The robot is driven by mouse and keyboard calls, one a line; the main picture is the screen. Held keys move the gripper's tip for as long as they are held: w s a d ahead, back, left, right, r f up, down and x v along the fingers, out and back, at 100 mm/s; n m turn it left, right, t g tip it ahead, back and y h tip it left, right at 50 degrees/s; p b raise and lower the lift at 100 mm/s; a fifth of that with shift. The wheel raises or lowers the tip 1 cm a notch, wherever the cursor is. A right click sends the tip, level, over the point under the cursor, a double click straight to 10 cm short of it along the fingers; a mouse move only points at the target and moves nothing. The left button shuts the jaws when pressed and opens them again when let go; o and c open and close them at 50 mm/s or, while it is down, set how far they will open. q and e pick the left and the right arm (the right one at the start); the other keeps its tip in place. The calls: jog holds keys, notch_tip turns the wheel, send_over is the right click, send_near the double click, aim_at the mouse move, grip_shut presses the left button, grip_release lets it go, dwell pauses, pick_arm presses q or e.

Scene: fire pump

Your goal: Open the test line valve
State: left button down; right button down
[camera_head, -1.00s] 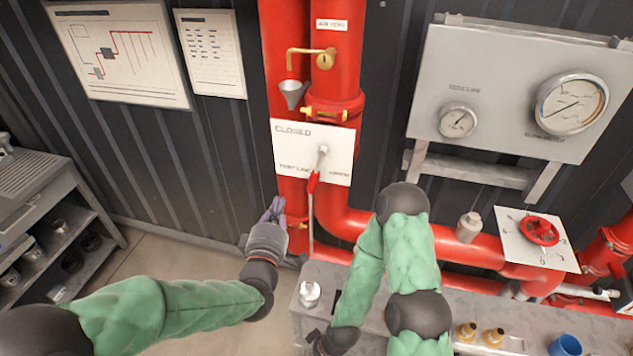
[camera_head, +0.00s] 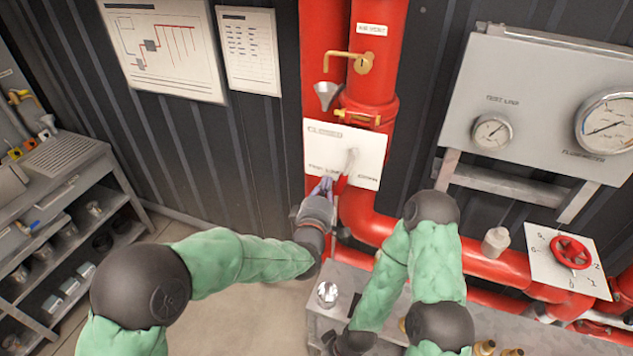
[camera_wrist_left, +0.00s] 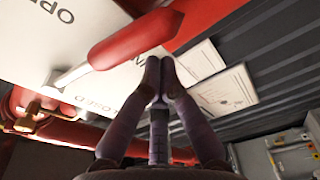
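The test line valve is a lever with a pale metal stem (camera_head: 351,160) and a red handle on a white plate (camera_head: 318,146) in front of the red pipes. The lever hangs down from its pivot. My left gripper (camera_head: 325,186) is just left of the handle in the head view. In the left wrist view the red handle (camera_wrist_left: 135,40) passes close to the tips of my left gripper (camera_wrist_left: 160,66). Its fingertips are together with nothing seen between them. Whether they touch the handle is unclear.
A gauge panel (camera_head: 545,100) and a red wheel valve (camera_head: 571,252) are at the right. A brass air vent tap (camera_head: 362,62) and a funnel (camera_head: 327,95) are above the plate. A bench (camera_head: 319,312) stands below, and shelves (camera_head: 60,225) at the left.

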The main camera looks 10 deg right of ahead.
aim_at(337, 190)
pick_arm(q)
jog(key=shift+s+d+f, duration=0.15)
jog(key=shift+d, duration=0.05)
dwell(0.3)
jog(key=n+b, duration=0.1)
jog(key=s+d+b, duration=0.1)
jog(key=b, duration=0.1)
jog(key=d+f+n+b, duration=0.1)
jog(key=shift+s+d+f+n+b, duration=0.1)
jog(key=shift+s+n+b, duration=0.15)
jog(key=shift+n+b, duration=0.05)
dwell(0.3)
